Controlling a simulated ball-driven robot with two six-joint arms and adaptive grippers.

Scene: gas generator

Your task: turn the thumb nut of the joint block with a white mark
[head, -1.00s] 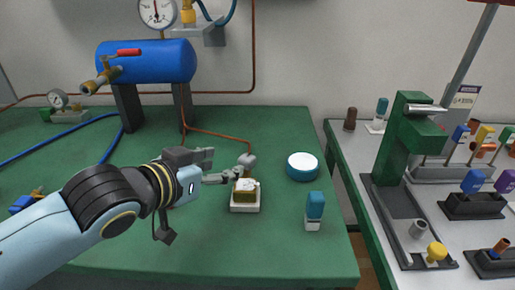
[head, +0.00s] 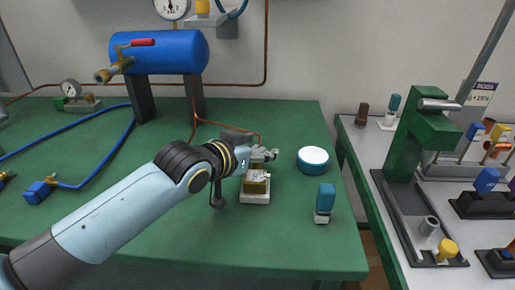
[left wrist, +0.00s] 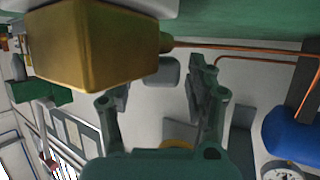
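A brass-coloured block (head: 257,186) with a whitish top sits on a white base (head: 255,198) in the middle of the green bench. In the left wrist view the brass block (left wrist: 95,45) looms large at upper left. My left gripper (head: 263,154) is just behind the block in the head view, partly over the end of a copper pipe. In the left wrist view the fingers of the left gripper (left wrist: 160,95) are spread apart. A small grey rounded part (left wrist: 161,72) shows between them, and contact cannot be told. I cannot clearly make out a thumb nut. My right gripper is not in view.
A round blue-and-white tin (head: 313,160) and a teal-topped piece (head: 325,202) stand right of the block. A blue tank (head: 160,52) stands at the back left, with blue hoses (head: 105,165) on the bench. The front right of the bench is clear.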

